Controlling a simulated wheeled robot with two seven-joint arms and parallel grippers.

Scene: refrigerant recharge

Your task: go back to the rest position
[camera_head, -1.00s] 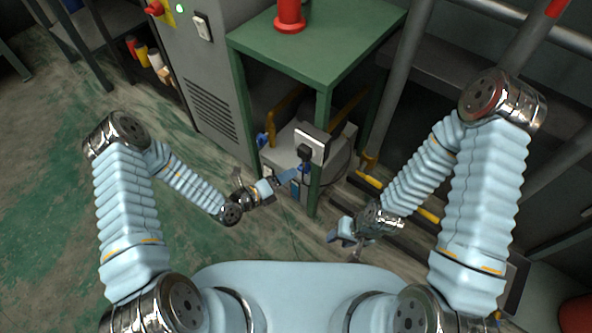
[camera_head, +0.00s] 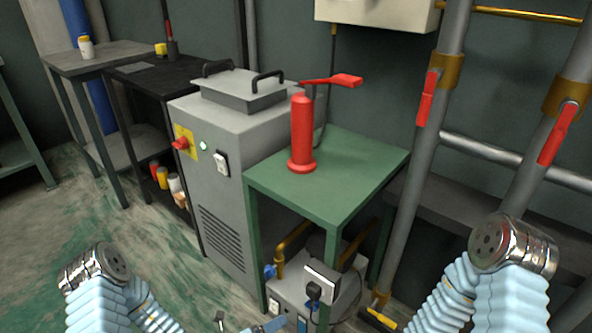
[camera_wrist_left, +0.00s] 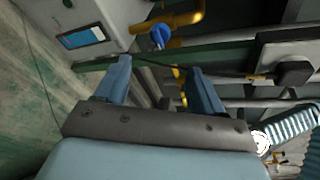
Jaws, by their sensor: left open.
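My left gripper (camera_head: 268,325) shows only in part at the bottom edge of the head view, in front of the grey unit under the green table. In the left wrist view its two blue fingers (camera_wrist_left: 158,72) are spread apart with nothing between them. They point toward a blue valve knob (camera_wrist_left: 161,36) on a yellow pipe and a dark green bar, apart from the knob as far as I can tell. My right arm enters at the lower right of the head view, but its gripper is out of frame.
A green table (camera_head: 335,172) carries a red cylinder (camera_head: 302,135). Grey pipes (camera_head: 428,150) with red-handled valves rise at right. Floor at left (camera_head: 50,230) is clear.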

